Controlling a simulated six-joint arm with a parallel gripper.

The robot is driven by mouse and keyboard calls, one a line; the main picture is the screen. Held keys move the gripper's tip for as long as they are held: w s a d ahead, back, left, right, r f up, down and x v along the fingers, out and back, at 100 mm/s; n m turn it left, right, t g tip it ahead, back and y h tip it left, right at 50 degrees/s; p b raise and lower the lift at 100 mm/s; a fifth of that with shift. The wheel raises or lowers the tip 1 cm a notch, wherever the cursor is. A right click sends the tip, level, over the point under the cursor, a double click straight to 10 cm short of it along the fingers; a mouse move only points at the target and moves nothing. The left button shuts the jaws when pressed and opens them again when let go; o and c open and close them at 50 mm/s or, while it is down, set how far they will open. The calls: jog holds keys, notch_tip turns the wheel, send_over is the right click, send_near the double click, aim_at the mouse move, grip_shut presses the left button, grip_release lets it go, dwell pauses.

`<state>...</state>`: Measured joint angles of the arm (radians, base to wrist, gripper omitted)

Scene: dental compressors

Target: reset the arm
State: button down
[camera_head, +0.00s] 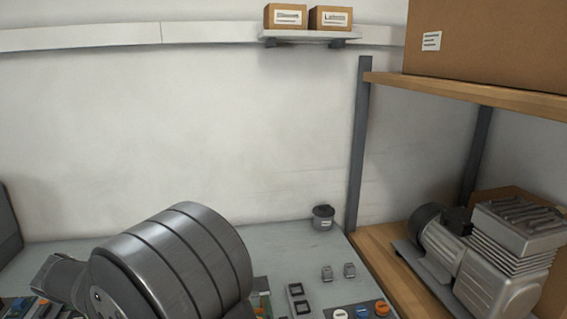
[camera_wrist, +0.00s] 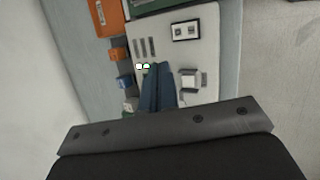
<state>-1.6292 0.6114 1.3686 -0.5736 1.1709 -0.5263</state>
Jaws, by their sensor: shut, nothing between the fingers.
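My gripper (camera_wrist: 158,72) shows in the wrist view as two dark blue fingers held together, with nothing between them. The fingers point over a pale panel (camera_wrist: 205,50) that carries small parts. I cannot tell the height of the fingertips above it. In the head view, a large grey ribbed link of my arm (camera_head: 175,265) fills the lower left and hides part of the workbench (camera_head: 290,247). My gripper's fingers cannot be made out there.
A dark round pot (camera_head: 323,217) and small switches (camera_head: 327,273) stand on the bench. Right, a wooden shelf unit (camera_head: 385,245) holds a grey compressor (camera_head: 485,255) below and a large cardboard box (camera_head: 490,45) above. Small boxes (camera_head: 285,17) sit on a wall shelf (camera_head: 310,36).

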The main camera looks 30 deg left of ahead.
jog(key=w+d+m+g+h, duration=0.1)
jog(key=w+d+m+g, duration=0.2)
jog(key=m+g, duration=0.3)
jog(key=s+r+m+t+y, duration=0.2)
jog(key=s+r, duration=0.3)
jog(key=shift+s+r, duration=0.3)
dwell(0.9)
jog(key=shift+d, duration=0.1)
dwell(0.5)
